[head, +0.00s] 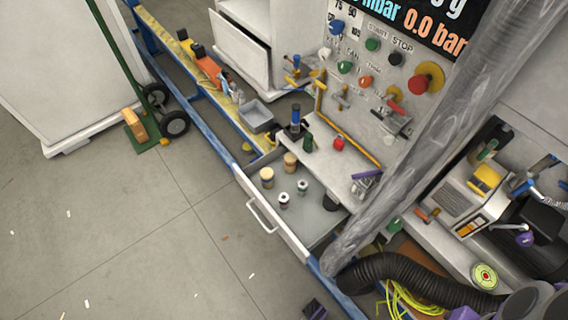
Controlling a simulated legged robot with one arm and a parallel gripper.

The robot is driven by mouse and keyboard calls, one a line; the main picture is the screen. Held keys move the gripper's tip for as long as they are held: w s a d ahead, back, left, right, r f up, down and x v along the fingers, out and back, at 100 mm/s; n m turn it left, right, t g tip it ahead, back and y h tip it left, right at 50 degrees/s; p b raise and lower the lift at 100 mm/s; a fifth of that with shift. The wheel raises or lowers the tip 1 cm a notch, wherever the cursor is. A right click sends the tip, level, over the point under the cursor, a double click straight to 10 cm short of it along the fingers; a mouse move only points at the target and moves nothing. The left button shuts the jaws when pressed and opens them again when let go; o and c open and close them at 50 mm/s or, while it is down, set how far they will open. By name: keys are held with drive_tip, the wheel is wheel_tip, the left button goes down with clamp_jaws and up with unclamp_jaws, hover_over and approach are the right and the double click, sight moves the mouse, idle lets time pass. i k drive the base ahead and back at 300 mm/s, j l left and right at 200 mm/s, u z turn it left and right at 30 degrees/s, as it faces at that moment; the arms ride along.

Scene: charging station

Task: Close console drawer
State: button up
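The console drawer (277,229) is pulled out from under the console's work surface (335,163). Its white front with a pale bar handle (262,215) faces the open floor at the lower left. Inside stand two tan jars (267,177) and two small white-and-dark containers (284,200). The drawer's right end is partly hidden behind a thick grey hose or pipe. I cannot make out my gripper in the head view, and nothing visible touches the drawer or handle.
Grey floor left of the drawer is clear except for small scraps. A blue rail (203,116) runs beside the console. A black corrugated hose (420,268) and yellow cables (405,300) lie at the lower right. A green hand truck (160,135) stands at the upper left.

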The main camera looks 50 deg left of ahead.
sight(305, 222)
drive_tip(key=u, duration=2.15)
